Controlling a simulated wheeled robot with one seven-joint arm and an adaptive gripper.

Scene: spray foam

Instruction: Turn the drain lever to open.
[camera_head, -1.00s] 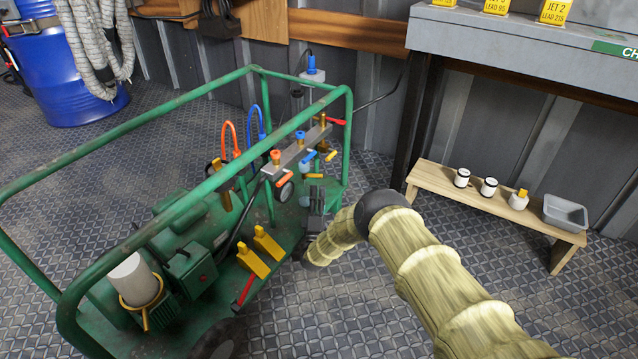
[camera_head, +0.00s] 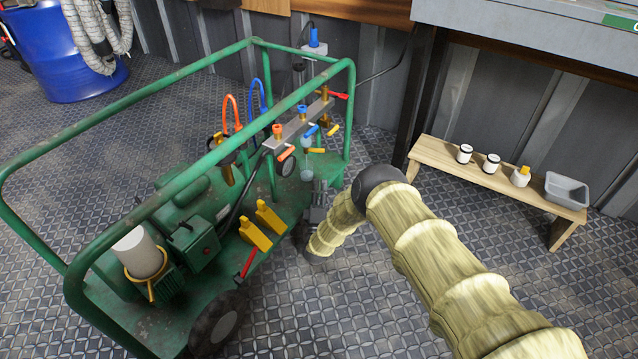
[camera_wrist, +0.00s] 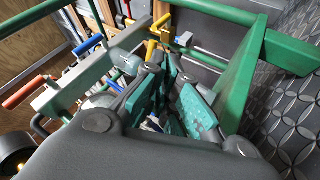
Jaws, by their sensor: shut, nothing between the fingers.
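Several coloured levers sit on the green cart's manifold (camera_head: 290,138): an orange lever (camera_head: 286,153), a blue lever (camera_head: 311,131) and a yellow lever (camera_head: 316,150) near a small clear bowl (camera_head: 307,173). None has a readable label, so I cannot tell for certain which is the drain lever. In the wrist view an orange handle (camera_wrist: 22,92), a blue handle (camera_wrist: 88,44) and a yellow handle (camera_wrist: 152,48) show beyond the fingers. My gripper (camera_head: 318,188) is low at the cart's right end, beside the bowl; it also fills the wrist view (camera_wrist: 172,88). It is shut and empty. Contact with a lever is not visible.
A wooden bench (camera_head: 478,178) with small containers stands at right. Open floor lies between.

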